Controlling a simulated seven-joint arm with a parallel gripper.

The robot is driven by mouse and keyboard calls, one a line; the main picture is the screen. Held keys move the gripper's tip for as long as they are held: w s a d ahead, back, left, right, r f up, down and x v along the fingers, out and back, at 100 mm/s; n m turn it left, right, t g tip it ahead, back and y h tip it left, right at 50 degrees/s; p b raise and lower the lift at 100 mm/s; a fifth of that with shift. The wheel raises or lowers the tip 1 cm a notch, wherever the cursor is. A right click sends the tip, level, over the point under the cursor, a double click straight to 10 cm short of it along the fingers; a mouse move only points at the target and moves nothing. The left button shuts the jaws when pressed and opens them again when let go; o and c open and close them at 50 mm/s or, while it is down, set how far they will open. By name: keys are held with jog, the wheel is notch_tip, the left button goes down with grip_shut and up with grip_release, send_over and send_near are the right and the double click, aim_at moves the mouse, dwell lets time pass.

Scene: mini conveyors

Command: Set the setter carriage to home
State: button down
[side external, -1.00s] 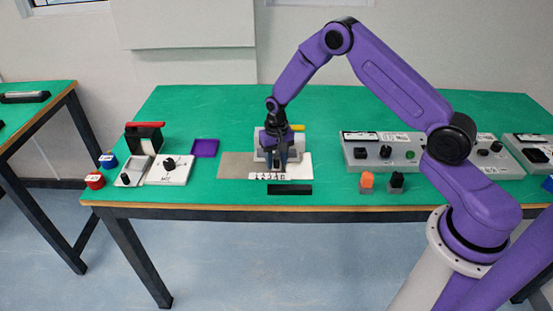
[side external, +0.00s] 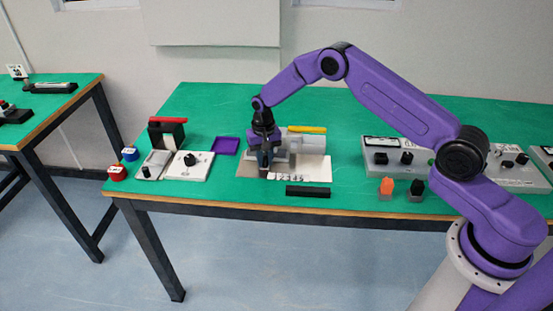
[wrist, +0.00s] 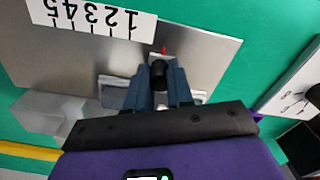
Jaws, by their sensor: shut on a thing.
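The setter carriage is a small grey slide with a black knob (wrist: 158,72) and a red pointer (wrist: 164,50). My gripper (wrist: 158,78) is shut on the knob, with one finger on each side. In the side external view my gripper (side external: 265,162) is low over the left part of the setter plate (side external: 318,171) and hides most of the carriage. In the wrist view the numbered scale (wrist: 92,19) appears upside down. The pointer lies just beyond its 1 end. I cannot make out a home mark.
A grey block with a yellow bar (side external: 307,129) stands behind the plate. A black bar (side external: 308,191) lies in front. A purple tray (side external: 225,146) and a white knob panel (side external: 188,167) are to the left. Grey control boxes and an orange-topped piece (side external: 386,187) are to the right.

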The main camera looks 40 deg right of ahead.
jog(key=shift+w+a, duration=0.25)
jog(key=shift+a, duration=0.05)
jog(key=shift+r, duration=0.1)
jog(key=c, duration=1)
grip_release()
notch_tip(320, 180, up, 17)
jog(key=shift+r, duration=0.15)
